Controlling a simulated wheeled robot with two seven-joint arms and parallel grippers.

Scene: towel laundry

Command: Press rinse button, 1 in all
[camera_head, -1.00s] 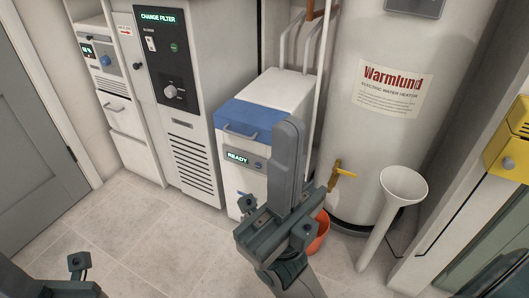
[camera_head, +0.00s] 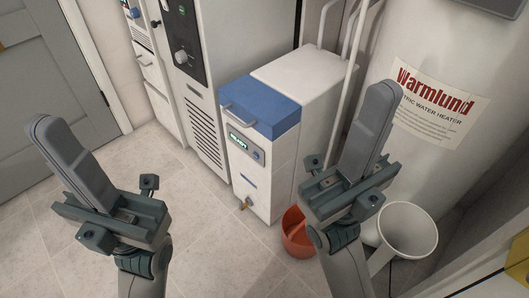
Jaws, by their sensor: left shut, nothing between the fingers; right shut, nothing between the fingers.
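A white unit with a blue lid (camera_head: 262,107) stands in the middle of the head view. Its front panel has a small lit display (camera_head: 238,141), whose text I cannot read surely. A small round button (camera_head: 257,155) sits just right of the display, and I can read no label on it. My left gripper (camera_head: 45,128) is shut and empty, raised over the floor left of the unit. My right gripper (camera_head: 380,95) is shut and empty, to the right of the unit in the picture, in front of the water heater. Both appear apart from the button.
A tall white cabinet (camera_head: 203,70) with a dark panel stands left of the unit. The white water heater (camera_head: 400,40) is at right. Tiled floor (camera_head: 215,235) in front is clear.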

